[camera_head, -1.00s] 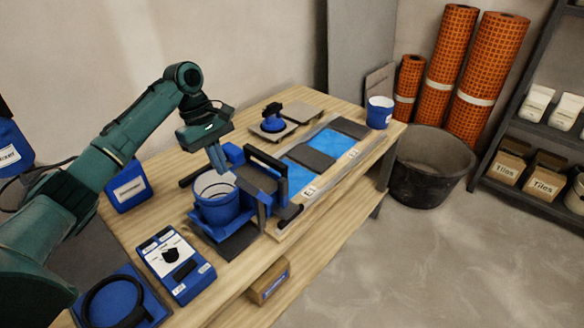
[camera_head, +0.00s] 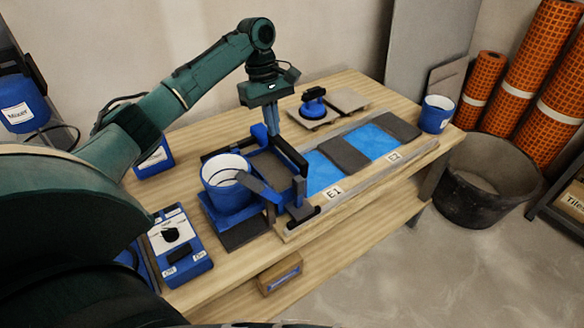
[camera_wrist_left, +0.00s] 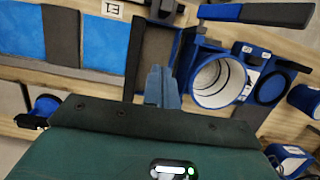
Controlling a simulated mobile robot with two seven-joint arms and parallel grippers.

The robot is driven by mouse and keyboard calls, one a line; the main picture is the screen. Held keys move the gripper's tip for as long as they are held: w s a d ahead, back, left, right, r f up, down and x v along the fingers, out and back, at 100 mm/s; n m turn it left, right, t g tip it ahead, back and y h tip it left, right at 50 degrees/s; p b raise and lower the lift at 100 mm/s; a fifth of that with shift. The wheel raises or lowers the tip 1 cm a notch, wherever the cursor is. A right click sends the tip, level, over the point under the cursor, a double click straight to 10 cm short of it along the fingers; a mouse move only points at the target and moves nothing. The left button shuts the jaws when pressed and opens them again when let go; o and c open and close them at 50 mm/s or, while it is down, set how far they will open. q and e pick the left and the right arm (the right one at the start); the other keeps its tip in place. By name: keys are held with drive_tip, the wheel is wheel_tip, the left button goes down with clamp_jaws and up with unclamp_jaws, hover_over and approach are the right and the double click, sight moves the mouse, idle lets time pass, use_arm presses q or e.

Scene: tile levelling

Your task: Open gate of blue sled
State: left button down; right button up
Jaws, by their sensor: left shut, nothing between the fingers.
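The blue sled (camera_head: 300,186) is an open-topped frame with dark bars and a grey inside, standing on the workbench at the near end of the tile bed. It also shows in the left wrist view (camera_wrist_left: 152,52). A dark bar with a blue end (camera_wrist_left: 275,14) sticks out near it at the top of the wrist view. I cannot tell clearly which part is the gate or how it stands. My left gripper (camera_head: 271,130) is shut and empty, pointing down at the sled's far side. Its fingers show in the wrist view (camera_wrist_left: 160,88). My right gripper is out of view.
A white-lined blue bucket (camera_head: 226,190) stands close left of the sled. Blue and grey tile-bed sections (camera_head: 325,172) extend right. A blue control box (camera_head: 180,247) sits front left. A black tub (camera_head: 485,185) stands on the floor.

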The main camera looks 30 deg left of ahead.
sight(298, 193)
use_arm(q)
drive_tip(key=s+d+f+b, duration=0.1)
drive_tip(key=s+d+f, duration=0.1)
drive_tip(key=d+f, duration=0.4)
drive_tip(key=x, duration=0.3)
drive_tip(key=shift+a+f, duration=0.35)
drive_tip(key=shift+f, duration=0.1)
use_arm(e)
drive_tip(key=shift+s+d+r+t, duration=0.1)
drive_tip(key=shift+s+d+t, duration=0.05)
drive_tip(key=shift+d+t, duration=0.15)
